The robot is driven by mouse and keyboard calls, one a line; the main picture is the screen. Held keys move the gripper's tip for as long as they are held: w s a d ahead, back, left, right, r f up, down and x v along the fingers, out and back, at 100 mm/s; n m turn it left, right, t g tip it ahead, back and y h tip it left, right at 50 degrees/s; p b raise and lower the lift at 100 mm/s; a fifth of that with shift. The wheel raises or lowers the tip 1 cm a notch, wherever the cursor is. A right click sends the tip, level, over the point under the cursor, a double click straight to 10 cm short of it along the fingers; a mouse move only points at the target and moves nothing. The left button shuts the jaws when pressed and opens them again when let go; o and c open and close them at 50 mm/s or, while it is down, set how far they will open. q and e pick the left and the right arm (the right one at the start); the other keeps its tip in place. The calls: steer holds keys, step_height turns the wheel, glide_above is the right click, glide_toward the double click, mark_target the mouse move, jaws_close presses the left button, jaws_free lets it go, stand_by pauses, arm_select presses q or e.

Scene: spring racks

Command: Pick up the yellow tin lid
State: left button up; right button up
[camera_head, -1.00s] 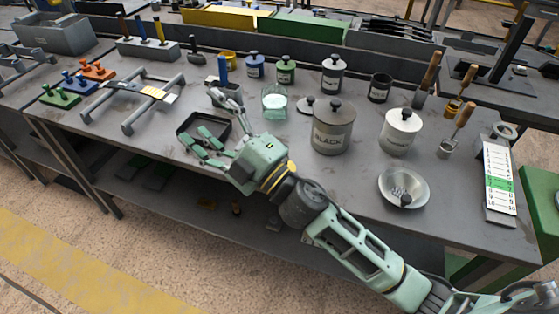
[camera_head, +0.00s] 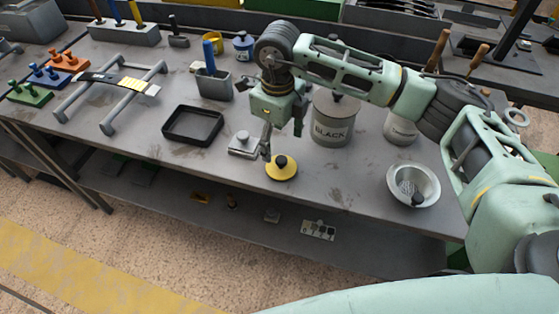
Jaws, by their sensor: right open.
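The yellow tin lid (camera_head: 287,174), a round disc with a black knob, lies flat near the front edge of the grey workbench. My right gripper (camera_head: 281,143) points down just behind and above it, with its fingers spread and nothing between them. One finger comes down close to the lid's left rear edge; whether it touches, I cannot tell. My left gripper is not in view.
A small grey plate with a knob (camera_head: 243,145) lies just left of the lid. A black tray (camera_head: 192,126) is at left, a metal bowl (camera_head: 428,178) at right.

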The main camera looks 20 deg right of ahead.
mark_target(282, 159)
steer(key=f+p, duration=0.1)
steer(key=f, duration=0.3)
steer(key=s+f+p, duration=0.1)
steer(key=f, duration=0.1)
steer(key=shift+s+d+f+p, duration=0.1)
steer(key=shift+d+p, duration=0.2)
steer(key=shift+d, duration=0.05)
steer(key=shift+f, duration=0.65)
steer(key=c, duration=1)
steer(key=shift+r, duration=0.1)
